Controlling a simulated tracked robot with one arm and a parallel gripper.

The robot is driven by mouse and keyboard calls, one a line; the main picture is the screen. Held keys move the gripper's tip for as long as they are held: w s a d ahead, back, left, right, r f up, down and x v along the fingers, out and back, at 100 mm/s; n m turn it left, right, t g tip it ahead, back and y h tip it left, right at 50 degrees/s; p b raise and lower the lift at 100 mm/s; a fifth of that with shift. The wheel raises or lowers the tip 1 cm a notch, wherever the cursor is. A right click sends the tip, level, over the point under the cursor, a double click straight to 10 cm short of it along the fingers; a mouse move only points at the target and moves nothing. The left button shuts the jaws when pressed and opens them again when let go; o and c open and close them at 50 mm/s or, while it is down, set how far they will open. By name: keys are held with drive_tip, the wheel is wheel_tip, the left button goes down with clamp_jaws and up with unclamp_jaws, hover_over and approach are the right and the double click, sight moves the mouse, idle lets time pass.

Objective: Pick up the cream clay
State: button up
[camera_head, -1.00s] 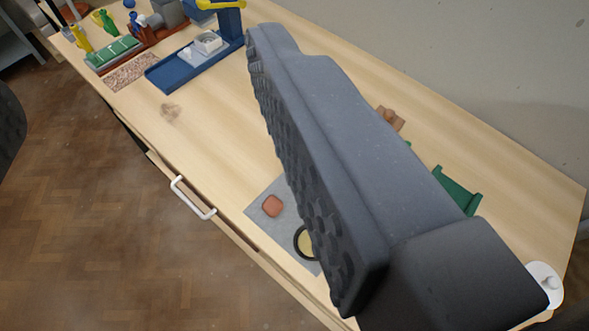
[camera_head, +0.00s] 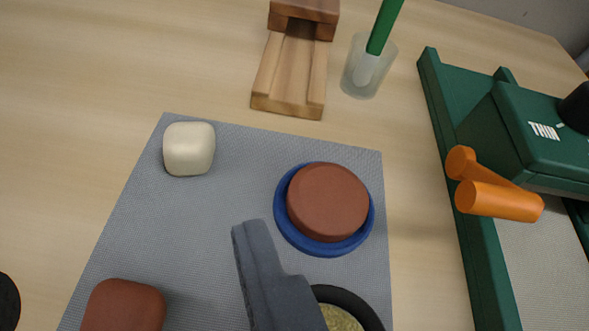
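The cream clay (camera_head: 189,148) is a small rounded off-white block. It lies on the upper left corner of the grey mat (camera_head: 225,200), with nothing touching it. My gripper (camera_head: 250,235) comes in from the bottom of the picture, below and to the right of the cream clay and clear of it. Only one dark grey finger shape shows, so its opening cannot be judged. No object shows held at its tip.
Also on the mat are a reddish clay disc (camera_head: 327,201) on a blue dish (camera_head: 285,225), a red-brown block (camera_head: 123,308) and a black-rimmed round dish (camera_head: 352,306). Beyond stand a wooden stand (camera_head: 290,75) and a frosted cup (camera_head: 366,75). A green machine (camera_head: 530,135) with orange handles is right.

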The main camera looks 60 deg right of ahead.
hover_over(191, 168)
drive_tip(key=s+a, duration=0.3)
wheel_tip(191, 168, down, 5)
drive_tip(key=shift+s+r, duration=0.1)
drive_tip(key=shift+r, duration=0.1)
drive_tip(key=shift+s+d+f+b+x, duration=0.1)
drive_tip(key=shift+x, duration=0.8)
drive_tip(key=shift+s+d+f+b+x, duration=0.1)
drive_tip(key=shift+x, duration=0.8)
drive_tip(key=shift+s+d+f+b+x, duration=0.1)
drive_tip(key=shift+s+x, duration=0.05)
drive_tip(key=shift+x, duration=0.75)
drive_tip(key=shift+a+r, duration=0.1)
drive_tip(key=c, duration=1.2)
